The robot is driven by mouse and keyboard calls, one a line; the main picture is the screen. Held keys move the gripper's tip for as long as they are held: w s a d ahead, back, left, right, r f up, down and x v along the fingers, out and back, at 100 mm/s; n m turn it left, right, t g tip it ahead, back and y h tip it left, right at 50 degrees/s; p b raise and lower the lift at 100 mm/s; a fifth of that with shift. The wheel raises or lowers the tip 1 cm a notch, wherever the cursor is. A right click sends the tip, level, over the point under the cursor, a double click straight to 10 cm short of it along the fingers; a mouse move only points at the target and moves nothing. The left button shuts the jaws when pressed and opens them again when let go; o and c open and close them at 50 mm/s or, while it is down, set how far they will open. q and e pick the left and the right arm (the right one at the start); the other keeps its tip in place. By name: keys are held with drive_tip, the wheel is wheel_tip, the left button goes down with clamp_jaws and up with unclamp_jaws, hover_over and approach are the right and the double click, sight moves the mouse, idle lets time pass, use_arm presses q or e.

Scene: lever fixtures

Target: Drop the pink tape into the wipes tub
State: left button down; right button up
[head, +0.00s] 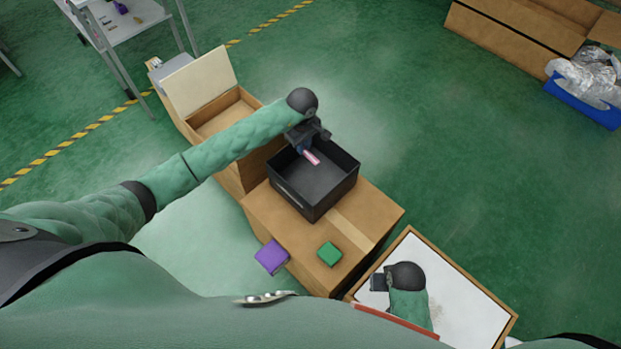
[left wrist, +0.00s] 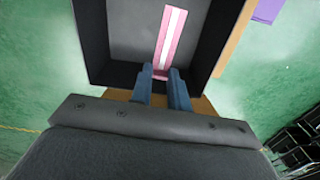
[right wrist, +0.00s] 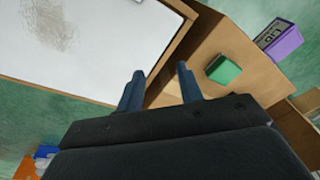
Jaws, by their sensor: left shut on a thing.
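The pink tape (head: 312,157) is a pink piece with a pale stripe; it also shows in the left wrist view (left wrist: 170,40). My left gripper (head: 304,149) is shut on its near end, with the tape between the blue fingers (left wrist: 160,76). The gripper and tape are over a black open-topped tub (head: 293,197), which I take for the wipes tub. The tub stands on a cardboard box. Whether the tape touches the tub floor I cannot tell. My right gripper (head: 379,283) is over a white-topped board, with fingers apart and empty in the right wrist view (right wrist: 158,80).
A green block (head: 329,254) sits on the cardboard box (head: 290,240), with a purple box (head: 271,257) at its left edge. The white-topped board (head: 450,285) is at front right. Open floor lies beyond.

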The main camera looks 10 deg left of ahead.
use_arm(q)
drive_tip(key=c, duration=1.3)
unclamp_jaws()
drive_tip(key=shift+o, duration=0.2)
drive_tip(key=shift+r, duration=0.1)
drive_tip(key=shift+r, duration=0.25)
wheel_tip(320, 180, up, 7)
drive_tip(key=shift+r+b, duration=0.1)
drive_tip(key=shift+b, duration=1)
use_arm(e)
wheel_tip(320, 180, up, 9)
drive_tip(key=s, duration=0.1)
drive_tip(key=shift+r, duration=0.2)
